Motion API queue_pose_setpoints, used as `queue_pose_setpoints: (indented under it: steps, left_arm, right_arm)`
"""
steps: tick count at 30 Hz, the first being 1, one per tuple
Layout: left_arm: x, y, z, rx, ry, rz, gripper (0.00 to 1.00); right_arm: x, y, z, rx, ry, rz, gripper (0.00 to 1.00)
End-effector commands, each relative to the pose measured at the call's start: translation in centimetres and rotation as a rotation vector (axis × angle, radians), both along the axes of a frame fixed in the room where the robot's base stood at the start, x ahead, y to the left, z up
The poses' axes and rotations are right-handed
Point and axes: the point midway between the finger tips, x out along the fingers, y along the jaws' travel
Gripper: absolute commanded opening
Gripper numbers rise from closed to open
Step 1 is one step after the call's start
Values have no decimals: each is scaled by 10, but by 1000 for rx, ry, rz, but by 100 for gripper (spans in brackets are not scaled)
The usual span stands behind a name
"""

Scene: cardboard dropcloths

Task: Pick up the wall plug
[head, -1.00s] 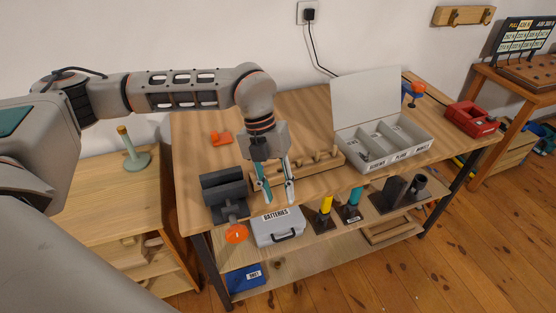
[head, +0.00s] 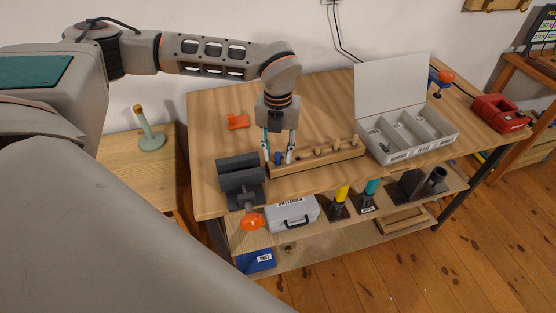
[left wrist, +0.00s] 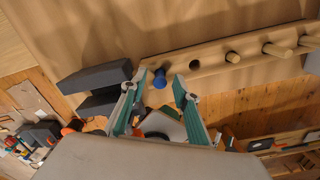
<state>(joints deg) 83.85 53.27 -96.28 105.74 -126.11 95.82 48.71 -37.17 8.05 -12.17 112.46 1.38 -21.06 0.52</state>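A small blue peg, which looks like the wall plug (head: 278,157), stands at the left end of a wooden rack (head: 320,163) on the workbench. In the left wrist view the blue plug (left wrist: 159,78) stands upright in the rack (left wrist: 212,62), beside an empty hole. My left gripper (head: 278,160) points down over this end of the rack. Its teal-padded fingers are open, with the plug showing between the fingertips (left wrist: 159,84) in both views. I cannot tell whether either finger touches it. My right gripper is not in view.
A dark grey vise-like block (head: 240,172) stands left of the rack. An open, lidded compartment box (head: 415,150) stands to the right. An orange object (head: 238,121) lies behind. A batteries case (head: 292,214) is on the shelf below. The bench middle behind the rack is clear.

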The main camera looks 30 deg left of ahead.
Motion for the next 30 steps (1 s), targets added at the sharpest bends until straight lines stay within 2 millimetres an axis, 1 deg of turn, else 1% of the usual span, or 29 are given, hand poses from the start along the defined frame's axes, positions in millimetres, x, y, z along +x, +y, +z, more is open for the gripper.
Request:
queue_pose_setpoints:
  steps: [1, 3, 10, 11, 12, 14, 25, 30]
  left_arm:
    - [0, 0, -5, 0, 1, 0, 30]
    - [0, 0, -8, 0, 0, 1, 30]
    - [0, 0, -9, -1, 0, 0, 30]
    - [0, 0, -9, -1, 0, 0, 25]
    - [0, 0, -9, -1, 0, 0, 17]
    - [0, 0, -9, -1, 0, 0, 5]
    - [0, 0, -8, 0, -1, 0, 5]
    - [1, 0, 0, -2, -3, -1, 5]
  right_arm:
    - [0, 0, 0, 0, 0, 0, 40]
    - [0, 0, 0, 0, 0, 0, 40]
    - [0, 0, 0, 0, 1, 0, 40]
    - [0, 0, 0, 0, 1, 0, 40]
    - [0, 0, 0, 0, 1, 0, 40]
    - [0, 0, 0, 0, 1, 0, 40]
    - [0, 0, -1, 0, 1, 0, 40]
    - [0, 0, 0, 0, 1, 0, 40]
